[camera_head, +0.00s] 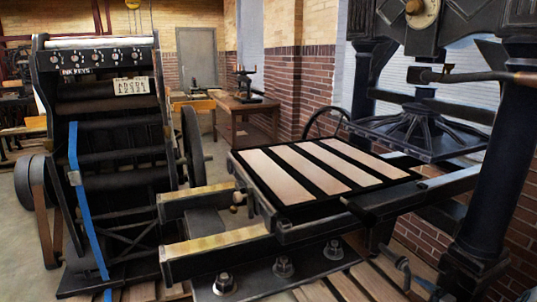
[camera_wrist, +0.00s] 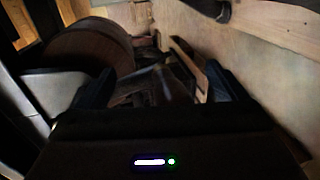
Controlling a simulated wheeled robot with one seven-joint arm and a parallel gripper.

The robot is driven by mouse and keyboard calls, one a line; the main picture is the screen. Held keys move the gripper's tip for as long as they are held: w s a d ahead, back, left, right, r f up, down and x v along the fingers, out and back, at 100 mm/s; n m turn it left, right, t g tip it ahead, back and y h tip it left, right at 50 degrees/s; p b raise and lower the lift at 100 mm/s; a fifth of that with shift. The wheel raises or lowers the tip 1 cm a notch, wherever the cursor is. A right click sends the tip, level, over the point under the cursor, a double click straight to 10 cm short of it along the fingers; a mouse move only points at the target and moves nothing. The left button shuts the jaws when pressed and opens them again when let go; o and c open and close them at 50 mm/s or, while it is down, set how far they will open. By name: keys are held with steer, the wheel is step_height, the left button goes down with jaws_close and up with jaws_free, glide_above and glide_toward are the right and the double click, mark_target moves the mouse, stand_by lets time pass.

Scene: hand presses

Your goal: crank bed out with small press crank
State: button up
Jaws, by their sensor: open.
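The press bed (camera_head: 325,172), carrying dark and pale stripes, lies on its rails at the middle right of the head view, partly in front of the platen (camera_head: 425,135). A small bent metal handle (camera_head: 398,263), which looks like the crank, is low on the press's near side, below the bed. I cannot tell for sure that it is the crank. My gripper (camera_wrist: 160,87) shows only in the wrist view, with its dark fingers apart and nothing clearly held. Dim, blurred machine parts lie beyond the fingers. The crank cannot be made out there.
The wrist view shows a brown drum (camera_wrist: 90,48) at left and a pale floor at right. The head view shows a dark roller machine (camera_head: 112,120) at left, rail ends (camera_head: 220,240) jutting forward, a thick press column (camera_head: 500,170) at right, and a wooden table (camera_head: 235,108) behind.

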steer(key=p+v, duration=0.3)
steer(key=v, duration=0.5)
stand_by(0.4)
steer(key=shift+s+f, duration=0.1)
